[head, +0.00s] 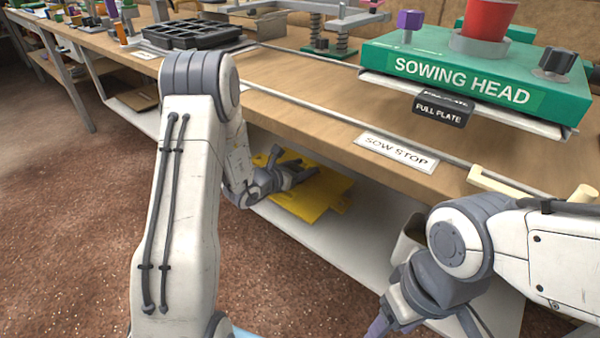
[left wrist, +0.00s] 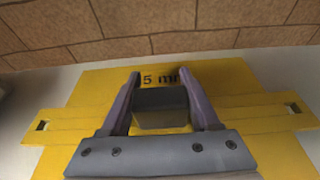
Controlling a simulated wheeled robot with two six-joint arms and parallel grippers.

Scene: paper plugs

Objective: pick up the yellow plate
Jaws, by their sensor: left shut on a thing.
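The yellow plate (head: 322,190) lies on the pale shelf under the workbench. In the left wrist view the plate (left wrist: 85,95) fills the middle, with "5 mm" lettering partly hidden behind my fingers and a slotted tab on each side. My left gripper (head: 300,172) reaches in over the plate. In the left wrist view the left gripper (left wrist: 162,100) has its two fingers on either side of a dark block-shaped grip (left wrist: 160,98) on the plate, shut on it. My right gripper (head: 425,325) is at the bottom edge, fingers apart, tips cut off, away from the plate.
The bench edge with the "SOW STOP" label (head: 397,150) overhangs the shelf (head: 345,247). The green sowing head (head: 475,75) and a black tray (head: 192,34) stand on the bench. A brick wall (left wrist: 150,25) closes the shelf's back. The floor (head: 60,220) at left is clear.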

